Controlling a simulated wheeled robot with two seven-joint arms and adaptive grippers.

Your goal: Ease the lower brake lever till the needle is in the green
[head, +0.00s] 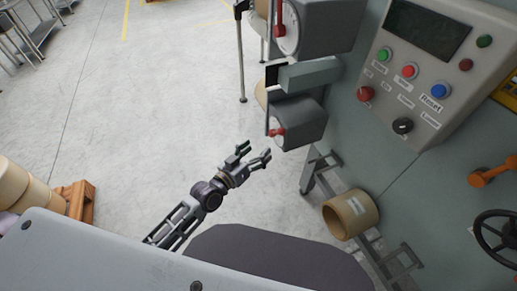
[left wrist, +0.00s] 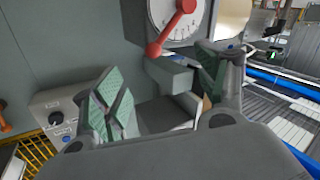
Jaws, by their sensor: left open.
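The lower brake unit (head: 300,122) is a dark grey box on the machine's side, with a short red lever (head: 277,132) on its face. Its dial is seen nearly edge-on in the head view, so its needle and any green zone cannot be read. My left gripper (head: 254,153) is open and empty, below and slightly left of the lever, apart from it. In the left wrist view my open gripper fingers (left wrist: 160,95) frame a grey block (left wrist: 172,75). Beyond them is a white dial (left wrist: 177,15) with a red lever (left wrist: 172,28); I cannot tell which unit it belongs to. My right gripper is not in view.
The upper brake unit (head: 330,27) sits above, with a grey block (head: 310,75) jutting out between the units. The button panel (head: 425,75) is to the right. A cardboard roll (head: 350,214) hangs low on the machine. Open floor (head: 165,100) lies left.

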